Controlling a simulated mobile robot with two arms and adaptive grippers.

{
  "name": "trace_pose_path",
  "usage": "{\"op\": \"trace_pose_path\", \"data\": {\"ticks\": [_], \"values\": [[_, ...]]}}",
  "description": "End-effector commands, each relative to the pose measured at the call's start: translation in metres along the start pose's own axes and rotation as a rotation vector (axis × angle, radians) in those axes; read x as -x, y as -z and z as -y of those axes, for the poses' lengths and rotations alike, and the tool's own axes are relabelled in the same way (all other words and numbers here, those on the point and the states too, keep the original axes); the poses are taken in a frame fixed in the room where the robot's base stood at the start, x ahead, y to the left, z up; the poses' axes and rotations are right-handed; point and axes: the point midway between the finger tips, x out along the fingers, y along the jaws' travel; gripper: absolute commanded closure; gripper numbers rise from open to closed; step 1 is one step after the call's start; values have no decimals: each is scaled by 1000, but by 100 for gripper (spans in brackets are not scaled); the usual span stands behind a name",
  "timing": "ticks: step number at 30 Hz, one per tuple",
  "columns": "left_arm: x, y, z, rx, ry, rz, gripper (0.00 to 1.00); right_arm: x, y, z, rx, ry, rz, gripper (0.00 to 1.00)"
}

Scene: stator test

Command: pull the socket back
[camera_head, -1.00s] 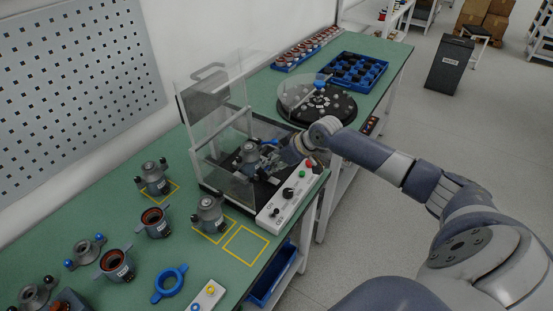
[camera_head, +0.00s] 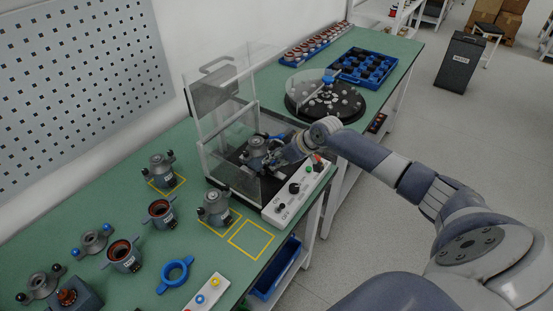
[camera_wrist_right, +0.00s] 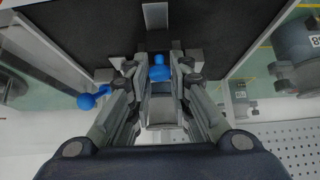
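The clear-walled test station (camera_head: 232,142) stands on the green bench, with a grey motor housing (camera_head: 256,152) inside it. Blue knobs of the socket mechanism show beside the housing. My right gripper (camera_head: 276,157) reaches into the station from the right, low beside the housing. In the right wrist view its fingers (camera_wrist_right: 160,70) are drawn together on either side of a blue knob (camera_wrist_right: 160,74), seemingly gripping it. Another blue-ended lever (camera_wrist_right: 88,101) is to the left, apart from the fingers. The socket itself is mostly hidden by the gripper. My left gripper is not in view.
A white control box (camera_head: 297,191) with buttons lies along the station's front. Grey housings (camera_head: 215,207) and a blue ring (camera_head: 175,274) lie on the near bench. A round black turntable (camera_head: 325,98) and a blue tray (camera_head: 362,67) stand beyond. A yellow-outlined square (camera_head: 251,239) is empty.

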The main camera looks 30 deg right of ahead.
Motion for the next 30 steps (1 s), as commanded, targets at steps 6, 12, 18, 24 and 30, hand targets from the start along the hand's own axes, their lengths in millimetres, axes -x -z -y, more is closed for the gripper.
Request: {"op": "trace_pose_path", "data": {"ticks": [6, 12, 18, 24, 30], "values": [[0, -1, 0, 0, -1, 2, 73, 0, 0, 0, 0, 0, 1, 92], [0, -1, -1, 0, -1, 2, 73, 0, -1, 0, 0, 0, 2, 92], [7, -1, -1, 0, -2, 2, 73, 7, -8, 0, -1, 0, 6, 93], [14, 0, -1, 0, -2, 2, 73, 15, -18, 0, 0, 0, 4, 93], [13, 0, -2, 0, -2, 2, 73, 14, -19, 0, -1, 0, 3, 93]]}}
